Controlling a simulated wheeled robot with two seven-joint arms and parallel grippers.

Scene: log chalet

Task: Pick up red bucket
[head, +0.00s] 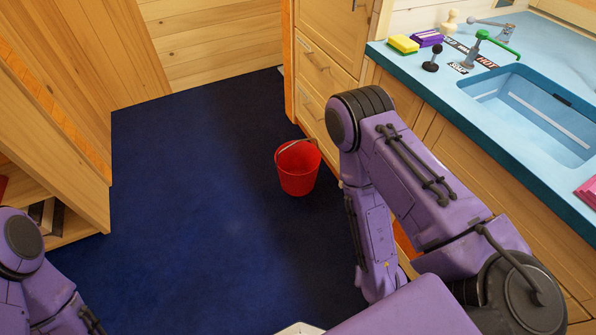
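The red bucket (298,174) stands upright on the dark blue floor, a little right of the middle of the head view. Its thin handle is up, along the left and back of the rim. The bucket looks empty as far as its inside shows. My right arm is bent just to the right of the bucket, apart from it in the picture. My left arm shows only at the lower left corner, well away from the bucket. Neither gripper's fingers can be seen.
A wooden counter with a blue top (449,106) and a sink (540,115) runs along the right. Sponges, a green tap (497,45) and small items stand on it. A wooden shelf (75,228) is at the left. The blue floor (190,215) left of the bucket is clear.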

